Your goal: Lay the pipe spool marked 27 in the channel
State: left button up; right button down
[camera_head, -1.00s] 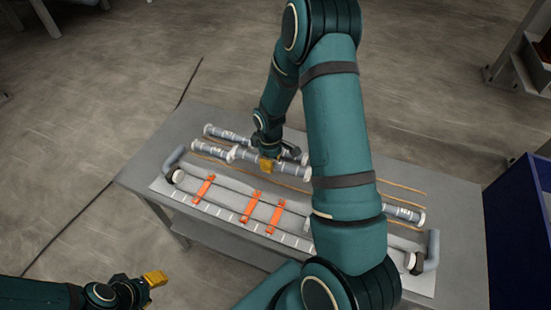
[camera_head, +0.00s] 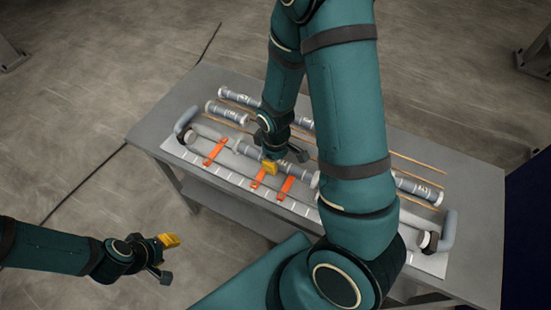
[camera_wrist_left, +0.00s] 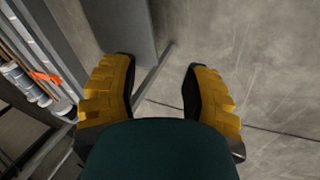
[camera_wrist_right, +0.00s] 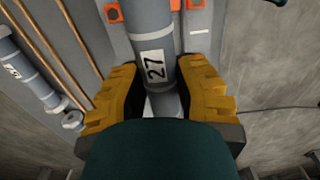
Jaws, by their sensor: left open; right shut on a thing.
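The pipe spool marked 27 (camera_wrist_right: 150,45) is a grey tube with a white label, seen between my right gripper's fingers in the right wrist view. My right gripper (camera_wrist_right: 160,100) is shut on it. In the head view the spool (camera_head: 305,177) lies lengthwise along the channel (camera_head: 222,139), over its middle part. The gripper (camera_head: 275,160) hides part of it, and I cannot tell whether it touches the channel floor. Orange pieces (camera_head: 215,152) cross the channel's near side. My left gripper (camera_head: 167,257) is open and empty, away from the table; its wide-apart fingers (camera_wrist_left: 160,90) show in the left wrist view.
Other spools lie behind the channel: two at the back left (camera_head: 240,97) (camera_head: 225,112) and one at the right (camera_head: 418,190). Thin brown strips (camera_head: 405,155) run between them. Grey elbows stand at the channel's ends (camera_head: 449,229). My right arm covers the table's middle.

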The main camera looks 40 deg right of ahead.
jog(key=b, duration=0.3)
send_over(275, 179)
jog(key=shift+d+f, duration=0.1)
jog(key=shift+f, duration=1.95)
jog(key=shift+f+b, duration=1.25)
jog(key=shift+f, duration=0.2)
jog(key=c, duration=0.7)
grip_release()
jog(key=shift+c, duration=0.2)
jog(key=shift+r, duration=0.1)
notch_tip(275, 179, up, 12)
jog(key=shift+f, duration=0.1)
